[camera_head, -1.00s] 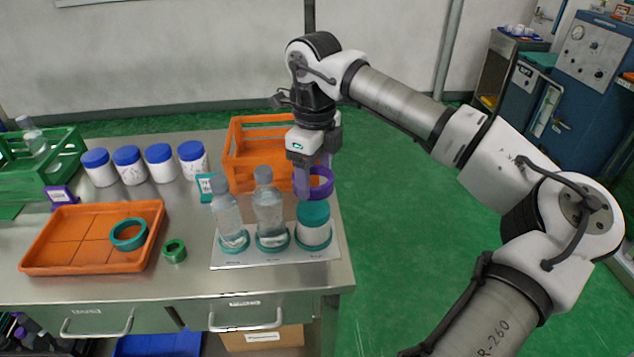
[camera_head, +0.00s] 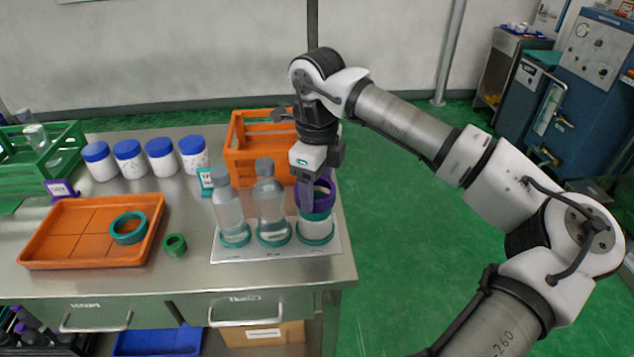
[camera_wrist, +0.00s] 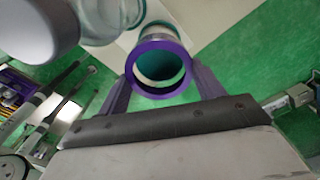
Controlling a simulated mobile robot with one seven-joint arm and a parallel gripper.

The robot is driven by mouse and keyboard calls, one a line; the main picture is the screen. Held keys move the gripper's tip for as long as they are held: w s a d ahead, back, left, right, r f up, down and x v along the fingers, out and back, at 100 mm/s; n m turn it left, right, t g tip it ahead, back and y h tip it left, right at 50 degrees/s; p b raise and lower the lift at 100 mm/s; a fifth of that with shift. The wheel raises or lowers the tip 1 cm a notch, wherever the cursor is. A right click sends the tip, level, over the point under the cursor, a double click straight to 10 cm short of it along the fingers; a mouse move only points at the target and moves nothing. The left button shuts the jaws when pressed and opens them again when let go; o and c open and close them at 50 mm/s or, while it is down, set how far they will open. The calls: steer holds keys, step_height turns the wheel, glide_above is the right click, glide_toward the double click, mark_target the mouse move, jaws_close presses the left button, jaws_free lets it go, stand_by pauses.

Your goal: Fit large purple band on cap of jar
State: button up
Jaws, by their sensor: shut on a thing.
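The large purple band (camera_head: 317,197) is at the top of the jar (camera_head: 315,228), level with its teal cap (camera_head: 316,214). In the head view it hides the cap's upper part. My gripper (camera_head: 315,184) points down and is shut on the band. In the wrist view the purple band (camera_wrist: 158,68) sits between the two fingers, and the teal cap (camera_wrist: 160,62) shows through its opening. A pale rim shows inside the band. The band looks roughly around the cap; I cannot tell how far down it sits. The jar stands upright in a teal ring on the white board.
Two clear bottles (camera_head: 270,205) (camera_head: 229,212) stand left of the jar on the white board (camera_head: 268,256). An orange crate (camera_head: 262,150) is behind. An orange tray (camera_head: 75,255) holds a teal band (camera_head: 128,229). A green band (camera_head: 174,245) lies on the table.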

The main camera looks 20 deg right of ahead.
steer(key=shift+f, duration=0.15)
steer(key=shift+f+b, duration=1.25)
steer(key=o, duration=1.2)
steer(key=shift+c, duration=0.2)
step_height(320, 180, up, 11)
steer(key=p, duration=0.6)
stand_by(0.4)
